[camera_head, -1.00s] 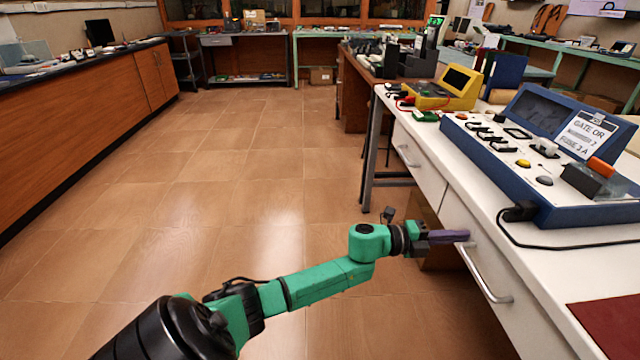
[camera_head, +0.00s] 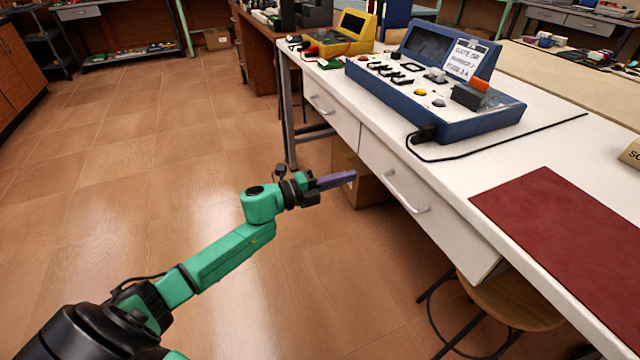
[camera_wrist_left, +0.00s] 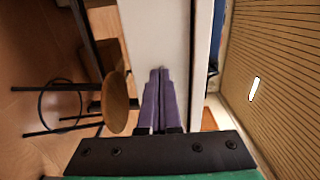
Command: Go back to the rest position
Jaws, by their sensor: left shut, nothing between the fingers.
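My left gripper (camera_head: 338,180) has purple fingers and sits at the end of my green arm, over the floor in front of the white table. Its fingers point right, toward the white drawer fronts (camera_head: 405,185). In the left wrist view the two purple fingers (camera_wrist_left: 158,100) lie side by side, closed, with nothing between them. The fingertips look apart from the table in the head view, though the exact distance is hard to tell. My right gripper is in neither view.
The white table (camera_head: 560,135) holds a blue exhibit box (camera_head: 440,110), a yellow device (camera_head: 350,35) and a dark red mat (camera_head: 570,225). A round stool (camera_head: 510,300) stands under the table. A cardboard box (camera_head: 365,185) stands on the floor. Open tiled floor (camera_head: 140,170) lies to the left.

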